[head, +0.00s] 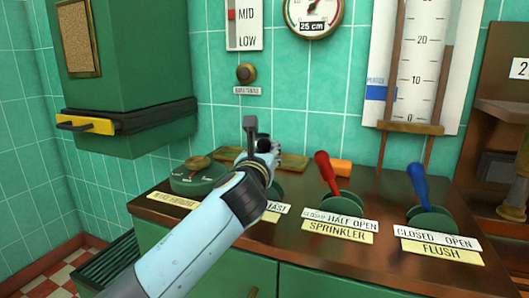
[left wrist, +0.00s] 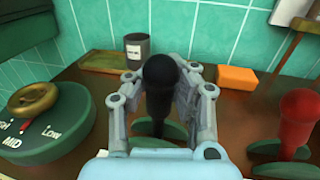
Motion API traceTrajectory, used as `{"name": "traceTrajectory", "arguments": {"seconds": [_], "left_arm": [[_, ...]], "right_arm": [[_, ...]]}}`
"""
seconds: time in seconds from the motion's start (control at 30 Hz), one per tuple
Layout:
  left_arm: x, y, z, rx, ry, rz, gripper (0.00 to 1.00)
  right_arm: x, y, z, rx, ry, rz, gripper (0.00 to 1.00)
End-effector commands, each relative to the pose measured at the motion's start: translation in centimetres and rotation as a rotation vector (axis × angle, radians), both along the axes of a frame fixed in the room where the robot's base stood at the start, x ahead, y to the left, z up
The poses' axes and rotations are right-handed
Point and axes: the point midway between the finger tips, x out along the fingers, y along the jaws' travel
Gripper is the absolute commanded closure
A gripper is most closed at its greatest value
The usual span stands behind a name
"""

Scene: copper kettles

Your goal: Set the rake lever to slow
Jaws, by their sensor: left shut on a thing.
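The rake lever, with a black rounded grip (left wrist: 160,75), stands between the fingers of my left gripper (left wrist: 161,88) in the left wrist view. The fingers are shut on the grip from both sides. In the head view my left gripper (head: 268,152) is over the left part of the counter, and my forearm hides most of the lever and its base. A white label (head: 277,208) by my forearm shows only the end of a word, "AST". The lever's exact setting cannot be read. My right gripper is in neither view.
A red sprinkler lever (head: 327,174) stands to the right, with a blue flush lever (head: 417,183) beyond it. A green dial (head: 197,181) sits to the left. An orange block (left wrist: 236,78) and a dark cup (left wrist: 137,48) are at the back, near the tiled wall.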

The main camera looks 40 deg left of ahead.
Motion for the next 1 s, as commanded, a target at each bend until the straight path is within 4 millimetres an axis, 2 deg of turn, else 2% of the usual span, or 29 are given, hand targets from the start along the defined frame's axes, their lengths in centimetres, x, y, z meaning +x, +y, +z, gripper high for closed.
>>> {"name": "traceTrajectory", "arguments": {"seconds": [0.17,0.3,0.4,0.6,0.87,0.9,1.0], "left_arm": [[-0.4,0.7,-0.1,-0.079,-0.009,0.000,1.00],[-0.8,2.4,-0.3,-0.236,-0.044,0.002,1.00],[-1.1,3.5,-0.9,-0.344,-0.069,0.004,1.00],[-1.4,4.5,-1.7,-0.460,-0.098,0.005,1.00],[-1.4,4.5,-2.0,-0.469,-0.098,0.006,1.00],[-1.4,4.5,-2.0,-0.469,-0.098,0.006,0.81],[-1.4,4.5,-1.9,-0.468,-0.099,0.006,0.68]], "right_arm": [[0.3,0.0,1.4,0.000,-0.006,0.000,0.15],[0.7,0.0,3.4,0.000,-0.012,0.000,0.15],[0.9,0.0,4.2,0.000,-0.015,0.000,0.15],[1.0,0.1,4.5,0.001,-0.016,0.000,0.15],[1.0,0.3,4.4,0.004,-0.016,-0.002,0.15],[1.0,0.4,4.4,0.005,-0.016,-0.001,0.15],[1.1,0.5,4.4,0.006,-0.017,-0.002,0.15]]}}
